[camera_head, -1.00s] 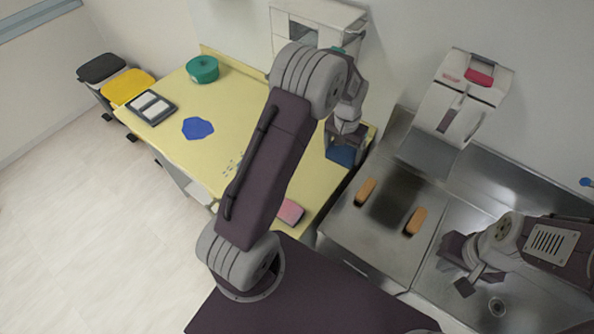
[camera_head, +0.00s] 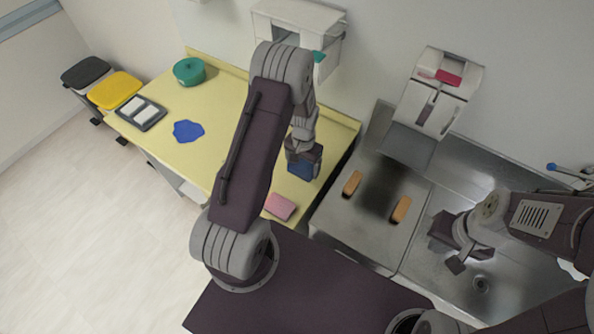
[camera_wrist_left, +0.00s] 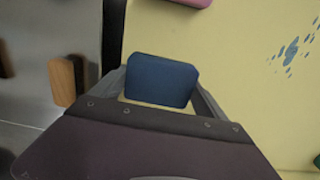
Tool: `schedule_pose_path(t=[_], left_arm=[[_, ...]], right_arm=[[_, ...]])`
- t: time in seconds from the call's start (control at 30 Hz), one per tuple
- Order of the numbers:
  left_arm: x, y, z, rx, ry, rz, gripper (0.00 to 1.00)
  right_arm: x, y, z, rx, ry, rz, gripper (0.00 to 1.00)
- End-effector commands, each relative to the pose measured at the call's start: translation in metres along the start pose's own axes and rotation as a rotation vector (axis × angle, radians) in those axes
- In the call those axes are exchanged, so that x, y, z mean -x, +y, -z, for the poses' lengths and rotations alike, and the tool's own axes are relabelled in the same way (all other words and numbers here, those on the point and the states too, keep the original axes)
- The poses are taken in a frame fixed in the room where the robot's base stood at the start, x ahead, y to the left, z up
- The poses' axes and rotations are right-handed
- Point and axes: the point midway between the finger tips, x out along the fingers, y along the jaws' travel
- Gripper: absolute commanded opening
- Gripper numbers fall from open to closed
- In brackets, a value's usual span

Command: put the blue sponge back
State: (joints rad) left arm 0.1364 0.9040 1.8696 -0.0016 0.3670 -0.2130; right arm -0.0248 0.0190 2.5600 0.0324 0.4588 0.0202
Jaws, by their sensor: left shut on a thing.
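The blue sponge (camera_head: 301,169) is gripped by my left gripper (camera_head: 303,160) above the right part of the yellow counter (camera_head: 230,105). In the left wrist view the sponge (camera_wrist_left: 161,79) sits between the two fingers, with yellow surface behind it. I cannot tell its exact height. A pink sponge (camera_head: 279,206) lies near the counter's front edge, just below and left of my left gripper. My right gripper (camera_head: 452,250) is over the sink area, apparently open, with nothing seen in it.
A blue spill (camera_head: 187,130), a green round container (camera_head: 189,71) and a dark tray (camera_head: 140,112) are on the counter's left. A dispenser (camera_head: 434,92) hangs on the wall.

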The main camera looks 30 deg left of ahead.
Motion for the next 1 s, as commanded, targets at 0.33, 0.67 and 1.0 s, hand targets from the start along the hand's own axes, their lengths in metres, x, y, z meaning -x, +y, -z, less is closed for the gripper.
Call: schedule_pose_path(t=[0.33,0.67,1.0], left_arm=[[-0.021,-0.015,-0.013,-0.002,-0.003,-0.001,0.34],[-0.052,-0.015,-0.011,-0.001,0.002,0.001,0.34],[-0.055,-0.015,-0.011,-0.001,0.001,0.0,1.0]], right_arm=[[0.012,0.0,0.001,0.0,0.0,0.0,0.0],[0.019,0.0,0.002,0.0,0.0,0.0,0.0],[0.016,0.0,0.002,0.0,0.0,0.0,0.0]])
